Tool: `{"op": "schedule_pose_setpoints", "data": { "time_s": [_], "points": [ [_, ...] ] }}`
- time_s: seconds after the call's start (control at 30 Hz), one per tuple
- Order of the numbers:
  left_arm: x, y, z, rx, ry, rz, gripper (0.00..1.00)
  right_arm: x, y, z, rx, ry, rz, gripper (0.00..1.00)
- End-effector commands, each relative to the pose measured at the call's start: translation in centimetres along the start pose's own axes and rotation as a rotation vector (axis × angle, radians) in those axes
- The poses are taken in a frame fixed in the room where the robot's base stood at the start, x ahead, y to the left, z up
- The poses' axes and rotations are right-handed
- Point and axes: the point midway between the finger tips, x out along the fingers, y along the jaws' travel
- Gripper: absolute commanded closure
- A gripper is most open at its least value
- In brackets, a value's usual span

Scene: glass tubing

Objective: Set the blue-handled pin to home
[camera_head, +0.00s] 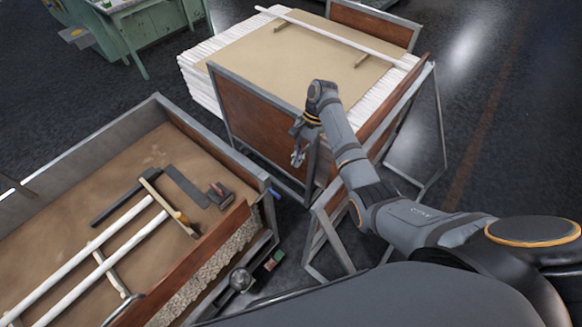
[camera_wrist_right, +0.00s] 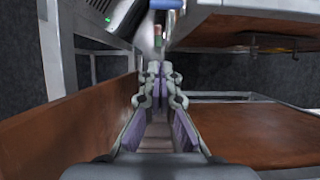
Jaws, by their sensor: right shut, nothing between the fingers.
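The blue-handled pin (camera_head: 275,192) shows as a small blue piece at the right corner of the left bin's frame. In the right wrist view its blue handle (camera_wrist_right: 167,4) is cut off by the top edge. My right gripper (camera_head: 298,157) points down beside the corner post of the right cart, above and to the right of the pin and apart from it. In the right wrist view the fingers of the right gripper (camera_wrist_right: 160,68) are together with nothing between them. Whether the pin is at home cannot be made out. My left gripper is not in view.
The left bin (camera_head: 152,103) holds white tubes (camera_head: 110,232) and some tools on a brown surface. The right cart (camera_head: 262,115), with brown side panels and metal posts, stands close to my right arm. A small red and green control box (camera_head: 273,260) sits below the pin.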

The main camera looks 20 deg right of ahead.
Motion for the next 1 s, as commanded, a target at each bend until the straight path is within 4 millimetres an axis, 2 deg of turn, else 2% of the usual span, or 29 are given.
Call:
{"op": "schedule_pose_setpoints", "data": {
  "time_s": [0.37, 0.43, 0.6, 1.0],
  "points": [
    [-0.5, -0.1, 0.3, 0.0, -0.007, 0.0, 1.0, 8.1, 0.0, 0.1, -0.001, -0.004, 0.002, 1.0],
    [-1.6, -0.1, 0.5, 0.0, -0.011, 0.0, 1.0, 8.2, 0.0, 1.4, -0.004, -0.003, 0.0, 1.0],
    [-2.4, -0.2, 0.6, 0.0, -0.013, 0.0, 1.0, 8.8, 0.0, 3.3, -0.002, -0.001, 0.0, 1.0],
    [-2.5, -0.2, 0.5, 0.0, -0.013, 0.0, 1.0, 9.2, 0.0, 3.9, -0.001, 0.0, 0.0, 1.0]
  ]
}}
